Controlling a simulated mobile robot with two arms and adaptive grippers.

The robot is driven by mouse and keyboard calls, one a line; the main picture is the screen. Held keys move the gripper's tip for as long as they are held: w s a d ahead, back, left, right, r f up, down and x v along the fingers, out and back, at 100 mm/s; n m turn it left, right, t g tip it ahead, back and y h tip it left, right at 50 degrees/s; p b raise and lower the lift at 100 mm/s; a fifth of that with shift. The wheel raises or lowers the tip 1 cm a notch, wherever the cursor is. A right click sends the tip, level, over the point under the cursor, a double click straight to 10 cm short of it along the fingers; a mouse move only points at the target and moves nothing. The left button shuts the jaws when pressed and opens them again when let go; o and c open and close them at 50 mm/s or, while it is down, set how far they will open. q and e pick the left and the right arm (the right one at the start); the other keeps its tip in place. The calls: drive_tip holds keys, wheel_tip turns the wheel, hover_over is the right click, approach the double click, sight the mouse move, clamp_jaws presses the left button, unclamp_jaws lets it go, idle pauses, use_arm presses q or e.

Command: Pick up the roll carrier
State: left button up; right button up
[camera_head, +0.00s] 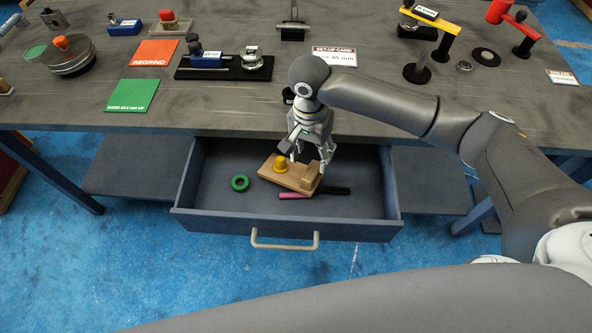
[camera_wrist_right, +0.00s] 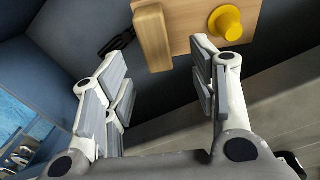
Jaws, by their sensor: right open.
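The roll carrier looks to be the wooden board (camera_head: 283,175) with a raised wooden block (camera_head: 309,172) at one end and a yellow knob (camera_head: 281,163) at the other. It lies at an angle in the open drawer (camera_head: 225,170). My right gripper (camera_head: 308,161) is open above the block end, pointing down. In the right wrist view the open jaws (camera_wrist_right: 162,85) are empty, with the block (camera_wrist_right: 152,37) and the yellow knob (camera_wrist_right: 227,23) beyond the fingertips. The exact gap to the block is hard to judge. My left gripper is not in view.
A green ring (camera_head: 240,183) lies left of the board, and a pink-and-black pen-like item (camera_head: 300,195) lies in front of it. The drawer front with its handle (camera_head: 285,243) closes the near side. The workbench top (camera_head: 230,120) overhangs the drawer's back.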

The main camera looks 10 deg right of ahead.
sight(314, 167)
drive_tip(key=shift+f, duration=0.5)
drive_tip(key=shift+w+d+f, duration=0.1)
drive_tip(key=shift+f, duration=0.15)
drive_tip(key=f, duration=0.4)
drive_tip(key=shift+s+d+f, duration=0.15)
drive_tip(key=shift+s+d, duration=0.1)
drive_tip(key=shift+d, duration=0.1)
drive_tip(key=shift+f, duration=0.3)
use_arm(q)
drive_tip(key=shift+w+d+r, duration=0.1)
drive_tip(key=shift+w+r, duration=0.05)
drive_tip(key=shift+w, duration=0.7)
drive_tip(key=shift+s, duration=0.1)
use_arm(e)
drive_tip(key=shift+c, duration=0.4)
drive_tip(key=c, duration=0.5)
drive_tip(key=shift+r, duration=0.1)
clamp_jaws()
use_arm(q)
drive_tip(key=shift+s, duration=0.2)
